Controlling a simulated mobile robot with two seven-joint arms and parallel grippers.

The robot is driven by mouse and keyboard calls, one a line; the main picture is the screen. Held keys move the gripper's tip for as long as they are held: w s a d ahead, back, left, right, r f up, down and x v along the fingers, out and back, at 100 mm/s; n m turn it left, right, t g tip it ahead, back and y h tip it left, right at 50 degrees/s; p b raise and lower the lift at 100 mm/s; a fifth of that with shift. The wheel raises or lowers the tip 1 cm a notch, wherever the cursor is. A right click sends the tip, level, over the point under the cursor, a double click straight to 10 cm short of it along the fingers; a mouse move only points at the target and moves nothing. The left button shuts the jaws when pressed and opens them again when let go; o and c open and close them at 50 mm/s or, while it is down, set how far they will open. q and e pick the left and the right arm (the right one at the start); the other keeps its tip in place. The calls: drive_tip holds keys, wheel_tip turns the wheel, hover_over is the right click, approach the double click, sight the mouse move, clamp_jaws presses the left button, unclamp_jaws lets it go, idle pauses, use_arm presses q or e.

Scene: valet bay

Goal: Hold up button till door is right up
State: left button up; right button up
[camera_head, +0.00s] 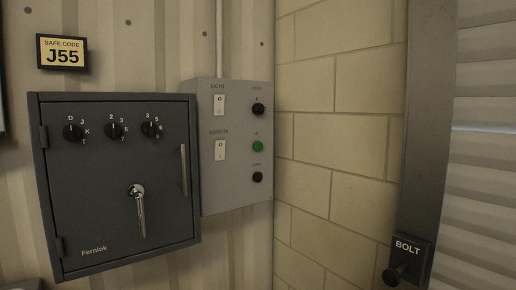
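A grey control box (234,196) is mounted on the wall in the middle of the view. On its right side is a green button (258,147) with a small label above it that seems to read "UP". A black button (258,177) sits below it, its label too small to be sure of. A black knob (258,109) is above the green button. A ribbed roller door (485,160) shows at the right edge; its top and bottom are out of view. Neither of my grippers shows.
A dark safe (95,220) with three dials and a handle stands left of the control box. A yellow "SAFE CODE J55" sign (62,52) is above it. A "BOLT" fitting (405,262) with a black knob is on the dark door post (425,140). Bare block wall lies between.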

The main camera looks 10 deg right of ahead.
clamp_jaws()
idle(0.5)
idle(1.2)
